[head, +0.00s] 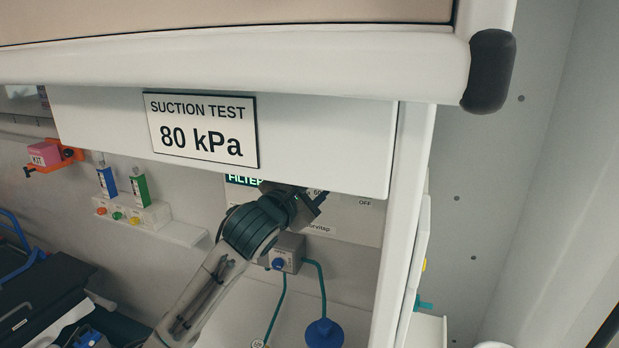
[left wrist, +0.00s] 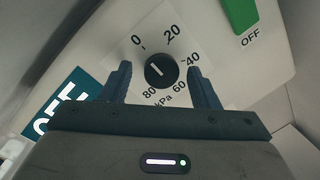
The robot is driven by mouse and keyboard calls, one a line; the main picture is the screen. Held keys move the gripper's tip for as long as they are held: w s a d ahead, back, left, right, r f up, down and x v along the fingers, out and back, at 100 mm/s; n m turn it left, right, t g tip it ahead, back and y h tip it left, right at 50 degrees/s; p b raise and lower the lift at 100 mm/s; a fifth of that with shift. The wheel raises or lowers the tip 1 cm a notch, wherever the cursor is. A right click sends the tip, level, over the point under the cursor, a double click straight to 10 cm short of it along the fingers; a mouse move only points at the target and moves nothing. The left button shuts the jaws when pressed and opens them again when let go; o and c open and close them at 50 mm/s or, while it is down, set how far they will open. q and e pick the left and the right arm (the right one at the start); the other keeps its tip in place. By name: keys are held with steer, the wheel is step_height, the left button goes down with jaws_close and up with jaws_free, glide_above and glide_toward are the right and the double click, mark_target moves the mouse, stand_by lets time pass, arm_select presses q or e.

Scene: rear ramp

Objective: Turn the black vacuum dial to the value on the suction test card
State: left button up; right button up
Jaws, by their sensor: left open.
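The suction test card (head: 202,130) reads 80 kPa on the white overhead panel in the head view. The black vacuum dial (left wrist: 161,70) shows in the left wrist view, on a white plate marked 0, 20, 40, 60, 80 kPa. Its short white pointer line slants to the upper left, towards the 0. My left gripper (left wrist: 158,72) is open, with one finger on each side of the dial and visible gaps between. In the head view my left gripper (head: 305,207) is at the wall panel under the card and hides the dial. My right gripper is not in view.
A green switch (left wrist: 240,14) marked OFF is up and right of the dial. A teal sign (left wrist: 75,97) is at left. Below my gripper are a small grey unit (head: 289,250) with teal hoses and a blue disc (head: 324,333). The overhead panel (head: 330,150) hangs close above.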

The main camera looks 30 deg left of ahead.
arm_select(q)
steer(key=shift+c, duration=0.4)
steer(key=c, duration=0.9)
steer(key=shift+r, duration=0.1)
